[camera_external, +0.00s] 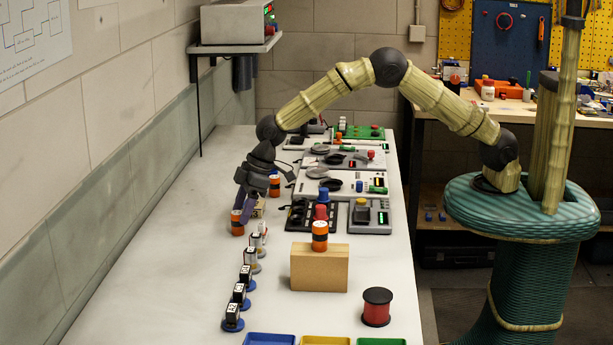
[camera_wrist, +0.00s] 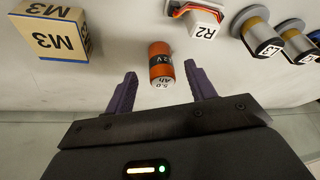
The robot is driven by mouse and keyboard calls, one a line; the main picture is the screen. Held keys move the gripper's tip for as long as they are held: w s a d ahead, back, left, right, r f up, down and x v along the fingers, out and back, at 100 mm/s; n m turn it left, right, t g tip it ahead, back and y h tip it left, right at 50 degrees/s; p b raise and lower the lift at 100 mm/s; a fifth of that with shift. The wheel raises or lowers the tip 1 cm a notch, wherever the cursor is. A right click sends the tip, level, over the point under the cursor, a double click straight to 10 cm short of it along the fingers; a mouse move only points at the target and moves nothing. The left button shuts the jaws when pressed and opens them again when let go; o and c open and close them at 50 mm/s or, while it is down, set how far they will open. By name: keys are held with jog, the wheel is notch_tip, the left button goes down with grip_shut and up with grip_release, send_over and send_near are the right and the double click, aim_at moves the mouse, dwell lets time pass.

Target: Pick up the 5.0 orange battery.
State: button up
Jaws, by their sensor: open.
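In the wrist view the orange battery (camera_wrist: 160,64) with a black band and a pale end marked 5.0 Ah stands between the two purple fingertips of my gripper (camera_wrist: 160,76). Gaps show on both sides of it, and the jaws are open. In the external view my gripper (camera_external: 243,209) is low over the white bench, and an orange battery (camera_external: 237,226) stands at its fingertips, partly covered by them. Two more orange batteries show there: one behind my gripper (camera_external: 274,189) and one on a wooden block (camera_external: 319,241). Their labels are too small to read.
An M3 box (camera_wrist: 58,32) stands left of the battery; an R2 part (camera_wrist: 204,24) and labelled spools (camera_wrist: 262,38) are to the right. Several labelled parts (camera_external: 240,291) line the bench toward the camera. Panels stand along its right side. The bench (camera_external: 165,250) is clear toward the wall.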

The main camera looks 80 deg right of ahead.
aim_at(240, 212)
jog(key=x, duration=0.3)
jog(key=shift+w+a+f, duration=0.15)
jog(key=shift+c, duration=0.4)
jog(key=c, duration=1)
